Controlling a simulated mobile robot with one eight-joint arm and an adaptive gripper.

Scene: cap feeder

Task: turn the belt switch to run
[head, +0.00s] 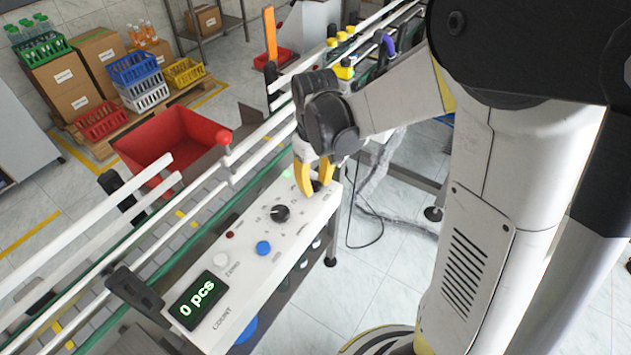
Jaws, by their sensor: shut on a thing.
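A white control panel (205,318) runs along the near side of the conveyor. My gripper (314,187), with yellow fingers pointing down, is at the panel's far end. It is shut on a dark knob (318,185), apparently the belt switch, which is mostly hidden between the fingers. Its pointer and labels are too hidden or small to read, so its setting cannot be told. A small green light (287,173) glows beside the fingers.
The panel also carries a black dial (280,213), a blue button (263,248), a white button (221,259) and a display (198,299) reading "0 pcs". Conveyor rails (150,218) and a red bin (178,137) lie to the left. Floor to the right is partly clear.

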